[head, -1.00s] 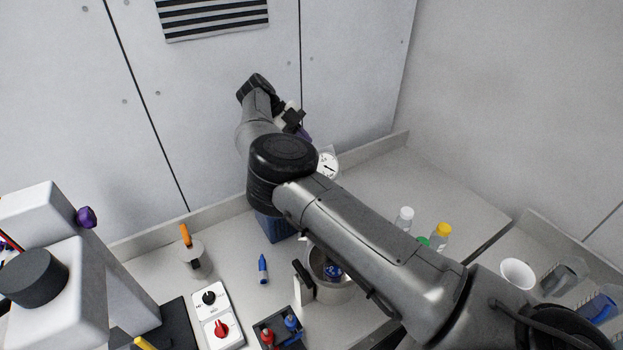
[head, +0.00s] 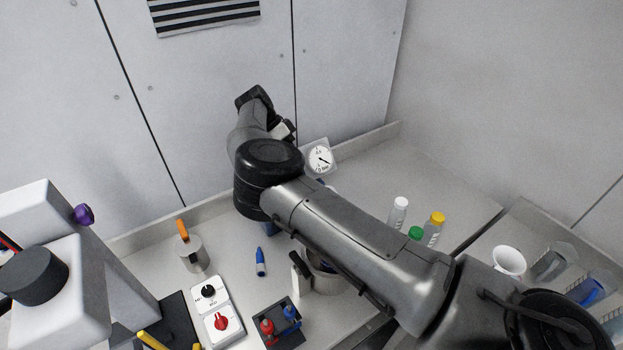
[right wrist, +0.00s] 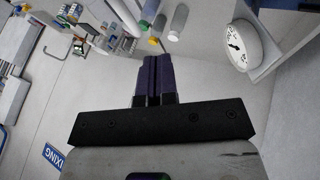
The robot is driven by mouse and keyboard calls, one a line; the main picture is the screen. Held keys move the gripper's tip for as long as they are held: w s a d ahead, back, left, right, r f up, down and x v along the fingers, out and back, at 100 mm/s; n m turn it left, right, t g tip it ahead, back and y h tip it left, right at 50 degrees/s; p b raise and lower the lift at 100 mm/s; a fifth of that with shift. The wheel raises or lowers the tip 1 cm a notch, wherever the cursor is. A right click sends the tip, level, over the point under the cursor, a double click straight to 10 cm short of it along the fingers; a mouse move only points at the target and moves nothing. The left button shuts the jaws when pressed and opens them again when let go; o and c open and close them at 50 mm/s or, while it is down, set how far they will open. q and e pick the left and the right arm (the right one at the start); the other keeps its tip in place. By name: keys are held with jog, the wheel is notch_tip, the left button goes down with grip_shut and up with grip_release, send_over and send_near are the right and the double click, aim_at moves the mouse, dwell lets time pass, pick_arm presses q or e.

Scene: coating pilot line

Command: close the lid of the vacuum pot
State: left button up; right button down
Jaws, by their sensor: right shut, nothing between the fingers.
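The vacuum pot is probably the metal pot (head: 322,280) on the bench in the head view. My right forearm covers most of it, and its lid cannot be made out. A round dial gauge (head: 320,160) stands behind my arm; it also shows at the upper right of the right wrist view (right wrist: 243,45). My right arm reaches across the pot toward the back wall. My left gripper is not in view.
A switch box (head: 216,312), a blue marker (head: 260,262), a dark tray (head: 278,322) and a metal can (head: 193,256) stand left of the pot. Capped bottles (head: 398,212) and a white cup (head: 508,261) are right of my arm. The bench behind the bottles is clear.

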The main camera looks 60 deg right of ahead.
jog(key=s+f+p, duration=0.3)
jog(key=s+f, duration=0.3)
jog(key=s, duration=0.1)
jog(key=shift+a+p, duration=0.4)
jog(key=shift+f, duration=0.15)
jog(key=shift+s, duration=0.1)
